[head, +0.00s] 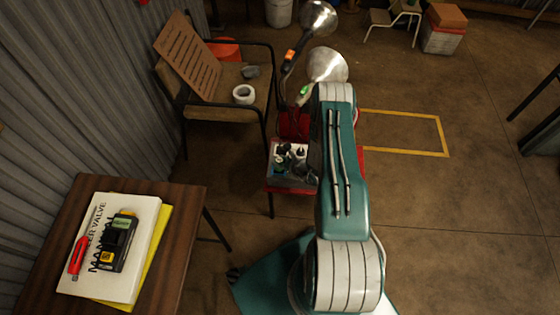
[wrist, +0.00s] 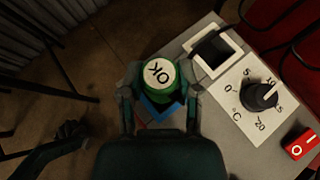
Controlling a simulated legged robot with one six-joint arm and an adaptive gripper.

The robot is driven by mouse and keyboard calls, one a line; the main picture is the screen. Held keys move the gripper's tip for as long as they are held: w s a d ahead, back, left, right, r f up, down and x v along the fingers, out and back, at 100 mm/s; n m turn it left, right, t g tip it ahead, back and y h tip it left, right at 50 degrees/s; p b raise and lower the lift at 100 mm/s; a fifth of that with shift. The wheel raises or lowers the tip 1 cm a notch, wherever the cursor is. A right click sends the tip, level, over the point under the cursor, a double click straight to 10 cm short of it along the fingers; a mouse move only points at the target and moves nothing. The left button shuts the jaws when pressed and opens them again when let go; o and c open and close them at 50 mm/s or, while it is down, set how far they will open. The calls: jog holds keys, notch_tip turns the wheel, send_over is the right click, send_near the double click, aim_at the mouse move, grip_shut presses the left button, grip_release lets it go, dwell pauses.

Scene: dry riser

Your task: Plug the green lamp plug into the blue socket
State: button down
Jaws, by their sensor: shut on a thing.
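The green lamp plug (wrist: 163,88), with a white cap marked "OK", is between the two fingers of my gripper (wrist: 160,85) in the wrist view. My gripper is shut on it. A blue patch, seemingly the blue socket (wrist: 157,111), shows just below the plug at the left edge of a grey panel (wrist: 180,50). The plug covers most of it, so I cannot tell whether the plug is above it or in it. In the head view my arm hides the gripper and the plug.
The panel has a white-framed black square (wrist: 213,50), a dial (wrist: 260,95) and a red switch (wrist: 299,143). Two lamps (head: 327,65) stand behind the red stand (head: 292,190). A chair (head: 225,112) with a tape roll and a brown table (head: 190,205) are at left.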

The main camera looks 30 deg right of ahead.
jog(key=shift+f, duration=1.75)
jog(key=shift+c, duration=1.1)
grip_release()
jog(key=v, duration=1.2)
jog(key=shift+w+d, duration=0.1)
